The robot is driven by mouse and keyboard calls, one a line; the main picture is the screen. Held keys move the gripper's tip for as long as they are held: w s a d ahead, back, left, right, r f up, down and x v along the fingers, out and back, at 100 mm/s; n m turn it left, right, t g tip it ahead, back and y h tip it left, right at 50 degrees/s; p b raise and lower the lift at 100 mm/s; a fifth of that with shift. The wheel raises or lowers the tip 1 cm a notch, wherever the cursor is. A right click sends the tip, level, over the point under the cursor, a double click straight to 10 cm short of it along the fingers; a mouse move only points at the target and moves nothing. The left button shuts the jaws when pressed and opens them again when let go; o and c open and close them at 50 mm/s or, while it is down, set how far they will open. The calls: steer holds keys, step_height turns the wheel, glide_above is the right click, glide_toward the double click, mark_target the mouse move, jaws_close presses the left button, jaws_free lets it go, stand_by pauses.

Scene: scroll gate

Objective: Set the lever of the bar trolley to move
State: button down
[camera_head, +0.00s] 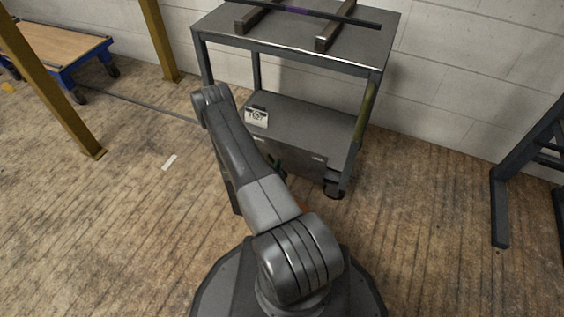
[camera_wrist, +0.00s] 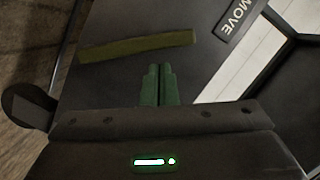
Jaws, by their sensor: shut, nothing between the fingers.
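The bar trolley (camera_head: 290,48) is a dark grey two-shelf frame on castors, in front of me in the head view. In the wrist view, a dark panel carries a "MOVE" label (camera_wrist: 237,17) at the upper right. A flat olive bar (camera_wrist: 138,46) crosses that panel; I cannot tell whether it is the lever. My gripper (camera_wrist: 158,85) shows green fingers, shut together and empty, pointing toward the panel just below the olive bar in the picture. Contact cannot be judged. In the head view my arm hides most of the gripper and the trolley's lower left front.
A dark bar with a purple band (camera_head: 298,11) lies on two blocks on the top shelf. A small white sign (camera_head: 256,116) is on the lower shelf. A blue cart (camera_head: 68,75) and yellow posts stand left, a dark frame (camera_head: 500,205) right. Floor between is open.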

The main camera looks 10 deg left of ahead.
steer(key=shift+w+a+f, duration=0.1)
steer(key=shift+a+f, duration=0.05)
steer(key=shift+a, duration=0.35)
steer(key=shift+a, duration=0.1)
stand_by(0.3)
steer(key=shift+w, duration=0.1)
